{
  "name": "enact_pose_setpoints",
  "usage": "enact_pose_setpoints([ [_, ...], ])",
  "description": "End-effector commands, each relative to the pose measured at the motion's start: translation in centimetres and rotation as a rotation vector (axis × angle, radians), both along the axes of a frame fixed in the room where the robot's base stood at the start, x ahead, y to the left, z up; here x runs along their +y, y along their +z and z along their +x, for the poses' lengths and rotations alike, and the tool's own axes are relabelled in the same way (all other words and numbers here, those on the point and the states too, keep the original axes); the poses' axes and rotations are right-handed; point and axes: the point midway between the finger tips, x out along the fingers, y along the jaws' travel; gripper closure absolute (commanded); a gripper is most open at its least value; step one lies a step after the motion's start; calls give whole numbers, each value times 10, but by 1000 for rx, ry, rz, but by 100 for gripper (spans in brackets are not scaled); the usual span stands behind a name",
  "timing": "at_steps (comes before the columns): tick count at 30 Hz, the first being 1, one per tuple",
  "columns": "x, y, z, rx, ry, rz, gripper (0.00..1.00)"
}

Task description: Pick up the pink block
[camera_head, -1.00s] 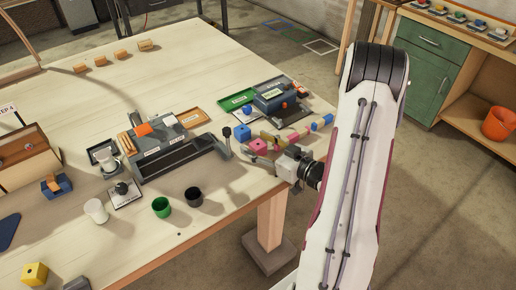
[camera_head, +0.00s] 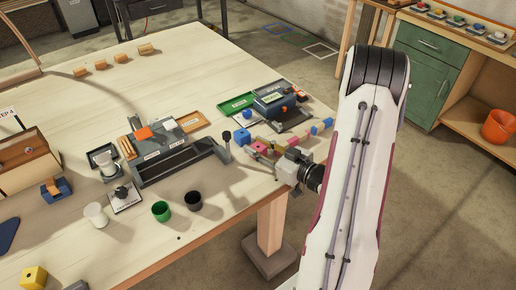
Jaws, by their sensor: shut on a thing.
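The pink block (camera_head: 261,146) is near the table's right edge, just right of a blue block (camera_head: 242,136). My gripper (camera_head: 262,151) reaches in from the right, low over the table, and its fingers are shut on the pink block. The fingers partly cover the block. I cannot tell whether the block is clear of the table top.
A grey fixture (camera_head: 180,160) is to the left. Green (camera_head: 161,211) and black (camera_head: 193,199) cups stand in front. The table's front middle is clear.

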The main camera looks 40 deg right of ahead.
Motion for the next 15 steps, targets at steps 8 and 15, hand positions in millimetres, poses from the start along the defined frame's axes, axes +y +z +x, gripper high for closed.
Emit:
enact_pose_setpoints([
  [8, 0, 20, 0, -2, 1, -4, 93],
  [15, 0, 46, 0, -2, -1, -3, 93],
])
